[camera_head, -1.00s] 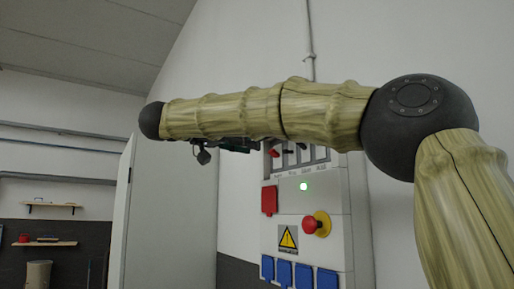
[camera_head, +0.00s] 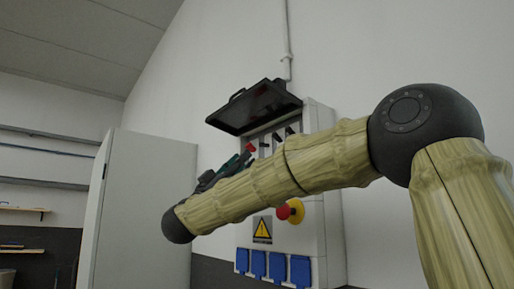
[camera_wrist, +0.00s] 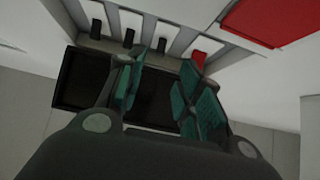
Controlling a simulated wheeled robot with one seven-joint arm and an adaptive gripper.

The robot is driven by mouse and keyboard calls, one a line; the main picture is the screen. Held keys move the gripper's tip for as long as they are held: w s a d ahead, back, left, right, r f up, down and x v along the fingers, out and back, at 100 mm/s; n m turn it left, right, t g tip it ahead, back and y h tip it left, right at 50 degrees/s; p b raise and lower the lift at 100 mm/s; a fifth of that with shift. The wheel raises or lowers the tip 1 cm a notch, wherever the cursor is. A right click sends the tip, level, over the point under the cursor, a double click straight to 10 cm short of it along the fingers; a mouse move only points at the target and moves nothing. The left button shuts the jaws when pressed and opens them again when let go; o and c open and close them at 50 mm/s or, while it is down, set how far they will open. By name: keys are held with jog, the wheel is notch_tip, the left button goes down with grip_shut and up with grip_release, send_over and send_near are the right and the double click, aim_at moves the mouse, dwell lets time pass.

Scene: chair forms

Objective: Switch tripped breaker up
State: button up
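The breaker box (camera_head: 325,225) hangs on the wall with its dark cover (camera_head: 255,107) raised above a row of switches. A red breaker switch (camera_head: 251,148) stands at the left end of the row, beside several black switches (camera_head: 277,138). In the wrist view, the red switch (camera_wrist: 198,57) lies just beyond the right fingertip, and the black switches (camera_wrist: 128,37) lie to its left. My gripper (camera_wrist: 162,90) has its teal fingers apart with nothing between them. In the head view, my gripper (camera_head: 246,160) is close below the red switch; contact cannot be told.
A red emergency button (camera_head: 284,212), a warning sign (camera_head: 262,229) and blue sockets (camera_head: 276,265) are lower on the box. A grey cabinet door (camera_head: 145,210) stands at the left. The raised cover overhangs the switches.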

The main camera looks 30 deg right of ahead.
aim_at(260, 146)
jog(key=p+x, duration=0.2)
jog(key=x, duration=0.5)
jog(key=shift+d+r, duration=0.25)
jog(key=shift+g, duration=0.3)
grip_shut()
